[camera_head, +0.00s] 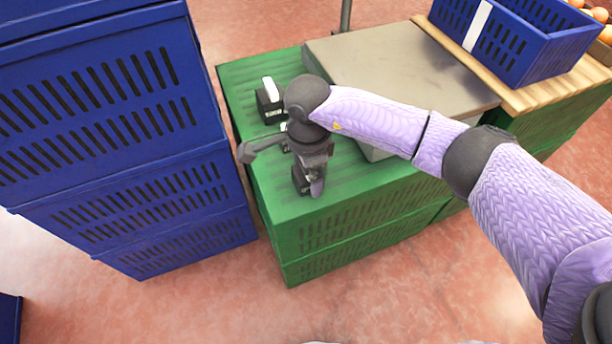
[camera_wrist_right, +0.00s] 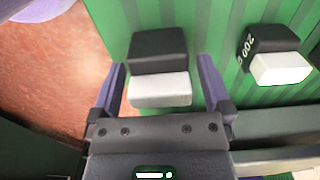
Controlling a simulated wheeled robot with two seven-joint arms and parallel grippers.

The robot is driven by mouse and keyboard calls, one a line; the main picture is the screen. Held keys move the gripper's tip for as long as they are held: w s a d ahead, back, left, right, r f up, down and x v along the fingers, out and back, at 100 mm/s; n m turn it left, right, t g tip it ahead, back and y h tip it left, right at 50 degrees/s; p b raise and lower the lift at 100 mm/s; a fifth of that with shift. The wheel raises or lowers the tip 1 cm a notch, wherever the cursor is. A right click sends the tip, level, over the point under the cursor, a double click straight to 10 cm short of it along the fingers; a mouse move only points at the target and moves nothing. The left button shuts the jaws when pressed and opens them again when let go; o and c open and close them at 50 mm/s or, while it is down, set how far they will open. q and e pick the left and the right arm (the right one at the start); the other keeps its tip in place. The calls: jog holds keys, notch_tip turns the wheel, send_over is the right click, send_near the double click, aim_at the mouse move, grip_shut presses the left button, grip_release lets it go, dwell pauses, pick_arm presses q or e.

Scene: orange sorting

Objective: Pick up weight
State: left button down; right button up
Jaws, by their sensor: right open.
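Several black weights with white tops stand on the green crate (camera_head: 345,200). One weight (camera_head: 269,100) is at the far left in the head view, and another behind my wrist is mostly hidden. The nearest weight (camera_head: 299,181) is at my right gripper (camera_head: 315,183), partly covered by it. In the right wrist view, my right gripper (camera_wrist_right: 160,65) is open, with its fingers on either side of a weight (camera_wrist_right: 158,50). I cannot tell whether they touch it. A second weight (camera_wrist_right: 270,55), with "200 g" on its side, stands to the right. My left gripper is not in view.
Tall stacked blue crates (camera_head: 110,130) stand to the left, close to the green crate. A grey metal plate (camera_head: 385,60) lies behind my right arm. A blue basket (camera_head: 545,55) sits on a wooden board (camera_head: 535,93), with oranges (camera_head: 599,14) beyond it.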

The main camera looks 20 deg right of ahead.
jog(key=shift+r, duration=0.1)
jog(key=c, duration=0.6)
grip_shut()
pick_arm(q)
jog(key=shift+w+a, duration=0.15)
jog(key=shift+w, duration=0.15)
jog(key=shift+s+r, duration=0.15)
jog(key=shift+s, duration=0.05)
pick_arm(e)
jog(key=shift+r, duration=0.15)
